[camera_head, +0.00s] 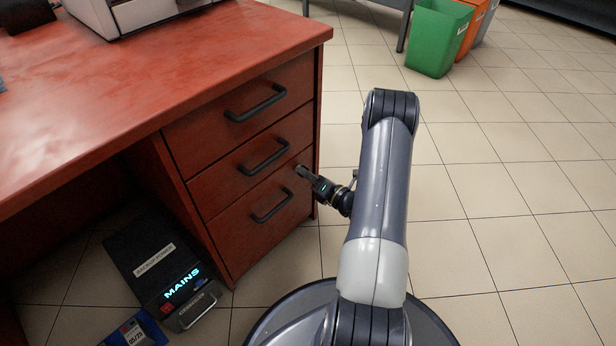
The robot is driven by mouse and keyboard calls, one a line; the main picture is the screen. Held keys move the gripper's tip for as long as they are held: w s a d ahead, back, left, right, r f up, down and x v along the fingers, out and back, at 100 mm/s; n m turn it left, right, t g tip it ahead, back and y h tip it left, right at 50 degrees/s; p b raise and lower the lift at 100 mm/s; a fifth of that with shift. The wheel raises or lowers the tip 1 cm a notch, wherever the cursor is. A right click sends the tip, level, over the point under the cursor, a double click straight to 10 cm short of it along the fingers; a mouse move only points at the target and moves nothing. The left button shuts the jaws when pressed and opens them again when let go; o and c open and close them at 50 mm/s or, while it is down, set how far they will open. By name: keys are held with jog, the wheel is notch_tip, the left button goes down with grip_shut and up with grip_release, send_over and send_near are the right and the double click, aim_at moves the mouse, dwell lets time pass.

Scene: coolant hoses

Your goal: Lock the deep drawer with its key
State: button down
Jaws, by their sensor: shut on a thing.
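The deep drawer (245,237) is the lowest and tallest of three in the red-brown wooden desk pedestal. Its front looks flush with the pedestal, so it appears closed. It has a black bar handle (272,206). My gripper (303,173) is at the upper right of the deep drawer's front, to the right of and above that handle. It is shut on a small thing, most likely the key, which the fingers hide. The keyhole is also hidden, so I cannot tell whether the key is in it or how it is turned.
A black backup-power unit (150,255) with a lit MAINS display stands on the floor left of the pedestal, a blue box (137,331) before it. Green (437,38) and orange bins stand at the back. The tiled floor at right is clear.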

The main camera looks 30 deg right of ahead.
jog(key=n+b, duration=0.2)
jog(key=n, duration=0.8)
jog(key=shift+n+b, duration=0.3)
jog(key=shift+b, duration=0.05)
dwell(0.4)
jog(key=c, duration=1.5)
grip_release()
jog(key=shift+s, duration=0.1)
jog(key=p+v, duration=0.3)
jog(key=v, duration=0.7)
jog(key=shift+s+d, duration=0.1)
jog(key=shift+s, duration=0.2)
